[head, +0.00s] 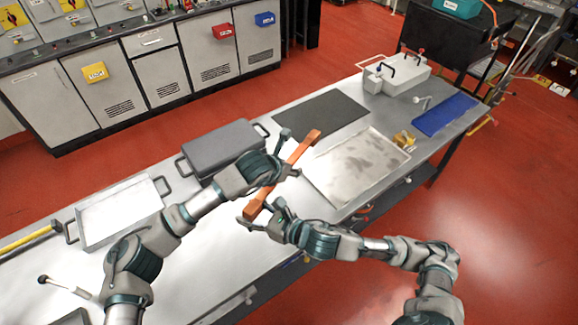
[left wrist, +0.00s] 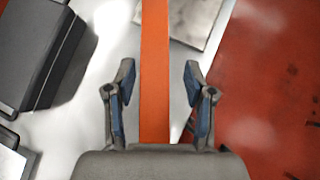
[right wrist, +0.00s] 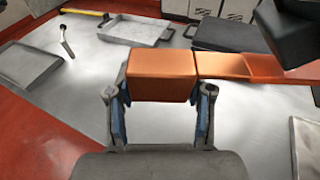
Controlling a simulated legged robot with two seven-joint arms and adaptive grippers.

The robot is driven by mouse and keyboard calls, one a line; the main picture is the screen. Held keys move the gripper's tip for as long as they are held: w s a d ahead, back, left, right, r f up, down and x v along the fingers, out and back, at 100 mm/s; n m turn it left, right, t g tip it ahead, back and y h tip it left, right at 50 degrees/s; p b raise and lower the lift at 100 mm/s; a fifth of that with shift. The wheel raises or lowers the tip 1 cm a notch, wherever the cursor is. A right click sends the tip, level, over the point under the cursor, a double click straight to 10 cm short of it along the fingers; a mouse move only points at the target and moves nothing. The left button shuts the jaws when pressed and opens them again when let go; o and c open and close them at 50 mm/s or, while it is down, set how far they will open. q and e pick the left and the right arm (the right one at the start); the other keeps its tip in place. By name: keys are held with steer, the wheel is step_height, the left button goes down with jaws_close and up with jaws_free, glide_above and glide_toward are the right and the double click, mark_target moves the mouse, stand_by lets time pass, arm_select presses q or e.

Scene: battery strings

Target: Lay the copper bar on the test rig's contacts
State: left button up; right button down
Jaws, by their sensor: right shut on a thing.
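The orange copper bar (head: 300,149) is held above the workbench, slanting from lower left to upper right in the head view. My right gripper (head: 262,212) is shut on its near, block-shaped end, which also shows between the fingers in the right wrist view (right wrist: 160,75). My left gripper (head: 289,153) is open around the bar farther along; the left wrist view shows the bar (left wrist: 155,80) between its fingers, with gaps on both sides. A pale box with black and red clamp-like parts, seemingly the test rig (head: 405,76), stands at the bench's far end, away from the bar.
A white tray (head: 118,212) lies at the left.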

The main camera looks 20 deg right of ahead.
arm_select(q)
jaws_close()
arm_select(e)
steer(key=shift+r, duration=0.1)
arm_select(q)
steer(key=shift+d+r, duration=0.1)
steer(key=shift+d, duration=0.05)
arm_select(e)
steer(key=c, duration=0.7)
jaws_free()
steer(key=shift+d, duration=0.1)
arm_select(q)
steer(key=shift+d, duration=0.1)
arm_select(e)
steer(key=o, duration=0.3)
steer(key=shift+d, duration=0.15)
steer(key=shift+o, duration=0.2)
